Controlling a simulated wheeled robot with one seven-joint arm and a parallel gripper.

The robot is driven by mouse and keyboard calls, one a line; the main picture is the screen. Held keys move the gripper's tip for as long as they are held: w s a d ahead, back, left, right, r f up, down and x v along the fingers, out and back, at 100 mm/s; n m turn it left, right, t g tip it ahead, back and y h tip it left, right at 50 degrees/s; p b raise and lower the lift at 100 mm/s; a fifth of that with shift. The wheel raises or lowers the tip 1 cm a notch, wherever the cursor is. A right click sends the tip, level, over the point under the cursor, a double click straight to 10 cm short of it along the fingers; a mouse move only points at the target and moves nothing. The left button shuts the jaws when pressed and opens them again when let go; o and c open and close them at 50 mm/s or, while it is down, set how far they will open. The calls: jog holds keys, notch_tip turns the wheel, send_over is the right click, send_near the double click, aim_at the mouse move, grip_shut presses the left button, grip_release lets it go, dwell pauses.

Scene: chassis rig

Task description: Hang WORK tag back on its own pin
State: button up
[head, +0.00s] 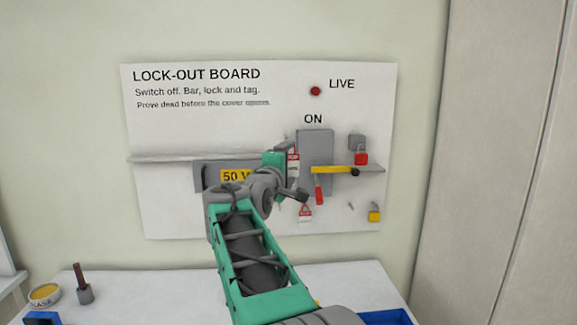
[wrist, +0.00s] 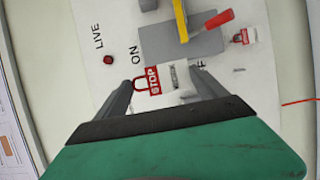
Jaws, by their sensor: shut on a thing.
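My gripper (wrist: 162,79) is shut on a red-and-white tag (wrist: 154,82) marked STOP, with a red padlock picture; its smaller lettering is unreadable. In the head view my gripper (head: 284,158) holds the tag (head: 293,163) upright in front of the board, left of the grey switch box. A second red-and-white tag (head: 305,213) hangs lower on the board; it also shows in the wrist view (wrist: 243,36). A bare grey pin (wrist: 239,69) sticks out beside that second tag in the wrist view. I cannot tell whether the held tag touches the board.
The switch box (head: 315,150) has a yellow bar (head: 333,170) across it and a red handle (head: 319,193) below. A red padlock (head: 361,159) and a yellow padlock (head: 374,216) are at the right. A tin (head: 45,294) and a blue bin (head: 388,317) stand on the bench.

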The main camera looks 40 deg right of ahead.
jog(key=shift+f+b, duration=0.55)
jog(key=shift+b, duration=0.4)
jog(key=shift+w+d+b, duration=0.15)
jog(key=shift+b, duration=0.5)
jog(key=shift+w+d+r+p, duration=0.85)
jog(key=shift+w+d+p, duration=4.7)
jog(key=shift+w+p, duration=1.35)
jog(key=s+a+b, duration=0.6)
jog(key=s+b, duration=0.1)
jog(key=b, duration=0.1)
jog(key=shift+s, duration=0.3)
jog(key=shift+d, duration=0.1)
